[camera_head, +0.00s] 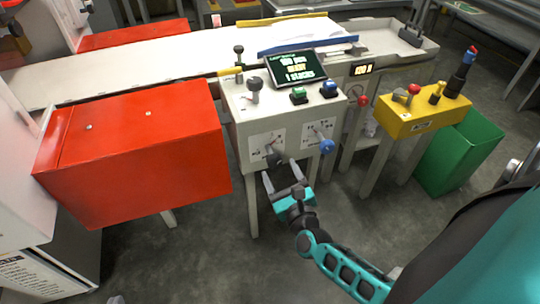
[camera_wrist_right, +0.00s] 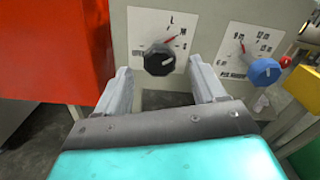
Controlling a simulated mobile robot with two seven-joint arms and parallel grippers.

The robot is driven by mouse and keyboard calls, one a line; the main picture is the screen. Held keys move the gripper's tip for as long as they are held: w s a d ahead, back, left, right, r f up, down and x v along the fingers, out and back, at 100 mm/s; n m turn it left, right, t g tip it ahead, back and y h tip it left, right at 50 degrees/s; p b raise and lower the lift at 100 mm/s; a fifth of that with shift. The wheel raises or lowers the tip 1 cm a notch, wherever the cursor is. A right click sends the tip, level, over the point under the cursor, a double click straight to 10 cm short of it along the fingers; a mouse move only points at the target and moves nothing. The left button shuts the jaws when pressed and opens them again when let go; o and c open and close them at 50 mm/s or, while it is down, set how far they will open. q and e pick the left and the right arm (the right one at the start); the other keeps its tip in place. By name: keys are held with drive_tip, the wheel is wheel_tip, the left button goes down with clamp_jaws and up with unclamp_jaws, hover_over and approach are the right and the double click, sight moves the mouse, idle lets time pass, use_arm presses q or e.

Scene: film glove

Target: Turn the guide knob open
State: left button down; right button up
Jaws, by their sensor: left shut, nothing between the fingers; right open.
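A dark knob (camera_head: 273,158) sits on a white dial plate on the front of the grey control box (camera_head: 236,140). I cannot read which is labelled guide. My right gripper (camera_head: 280,174) is open and empty, just in front of and below the dark knob, apparently apart from it. My left gripper is not in view.
A large red box (camera_head: 140,150) stands close left of the control box. A screen (camera_head: 296,67), a lever and green and blue buttons are on top. A yellow box (camera_head: 424,115) and green bin (camera_head: 462,150) stand right. Floor in front is clear.

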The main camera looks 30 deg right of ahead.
sight(272, 153)
drive_tip(key=x, duration=0.7)
drive_tip(key=shift+w+b, duration=0.1)
drive_tip(key=shift+b, duration=0.25)
drive_tip(key=shift+c, duration=0.4)
drive_tip(key=c, duration=1)
drive_tip(key=shift+o, duration=0.2)
